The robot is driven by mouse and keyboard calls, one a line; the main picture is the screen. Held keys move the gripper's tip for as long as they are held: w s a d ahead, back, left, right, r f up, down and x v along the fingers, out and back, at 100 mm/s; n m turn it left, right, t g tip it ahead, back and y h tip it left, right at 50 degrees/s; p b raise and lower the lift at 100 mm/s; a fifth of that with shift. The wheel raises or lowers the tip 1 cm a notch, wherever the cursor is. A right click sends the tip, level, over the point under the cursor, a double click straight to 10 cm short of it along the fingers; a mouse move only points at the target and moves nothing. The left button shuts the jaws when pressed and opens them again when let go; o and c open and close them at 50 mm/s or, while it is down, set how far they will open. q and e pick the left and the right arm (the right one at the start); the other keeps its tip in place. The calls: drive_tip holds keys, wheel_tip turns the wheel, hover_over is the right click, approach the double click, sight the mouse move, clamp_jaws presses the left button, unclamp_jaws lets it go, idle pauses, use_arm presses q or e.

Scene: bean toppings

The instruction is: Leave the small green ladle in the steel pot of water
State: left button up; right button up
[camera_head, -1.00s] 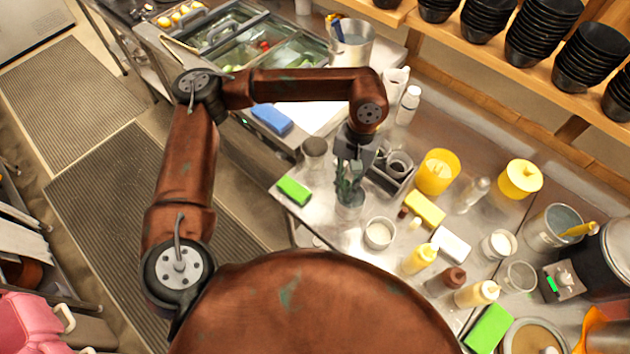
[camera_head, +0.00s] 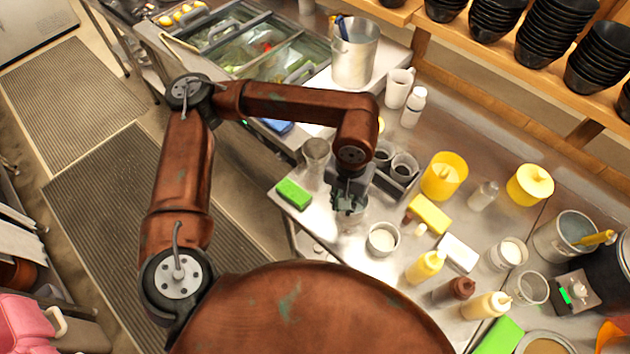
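My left gripper (camera_head: 348,203) points down at the near edge of the steel counter, over a small clear or metal cup (camera_head: 350,220). Its fingers are dark and blurred against the cup, so I cannot tell whether they are open or shut on something. I cannot make out a small green ladle; the gripper may hide it. A steel pot (camera_head: 545,238) at the right holds grey-blue liquid, with a yellow-handled utensil (camera_head: 596,238) leaning in it. A taller steel pot (camera_head: 355,68) stands at the back with a blue handle (camera_head: 342,27) showing. My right gripper is out of view.
A green sponge (camera_head: 294,194), glass jar (camera_head: 316,152) and white-filled cup (camera_head: 382,238) surround the gripper. Yellow tubs (camera_head: 443,176), squeeze bottles (camera_head: 425,265) and a yellow sponge (camera_head: 429,214) crowd the counter rightward. Stacked black bowls (camera_head: 545,32) line the shelf.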

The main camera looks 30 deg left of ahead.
use_arm(q)
drive_tip(key=o, duration=0.4)
drive_tip(key=shift+o, duration=0.2)
wheel_tip(320, 180, up, 12)
drive_tip(key=shift+w, duration=0.15)
idle(0.7)
